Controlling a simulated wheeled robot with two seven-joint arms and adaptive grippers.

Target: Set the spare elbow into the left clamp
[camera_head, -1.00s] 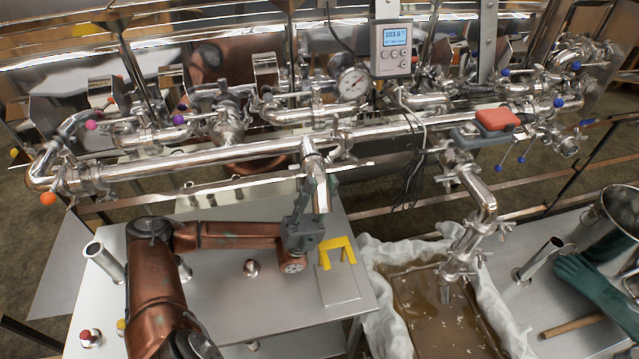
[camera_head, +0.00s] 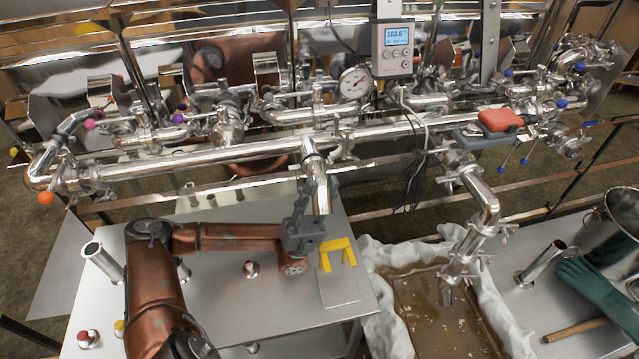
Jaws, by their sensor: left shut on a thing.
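My left gripper (camera_head: 318,195) is shut on a short polished steel pipe piece (camera_head: 321,203), which I take for the spare elbow. Its open lower end points down, above the table's far right part. Its upper end is up against the outlet (camera_head: 309,148) under the long manifold pipe. The left clamp cannot be told apart there among the shiny fittings. I cannot tell whether the elbow is seated or only touching. A dark finger shows at the pipe's right side. My right gripper is not in view.
A yellow forked stand (camera_head: 324,258) on a metal plate (camera_head: 340,290) is empty, just right of my wrist. A cloth-lined vat (camera_head: 420,320) of brown liquid lies right, below another elbow pipe (camera_head: 483,195). An upright tube (camera_head: 103,262) stands at left.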

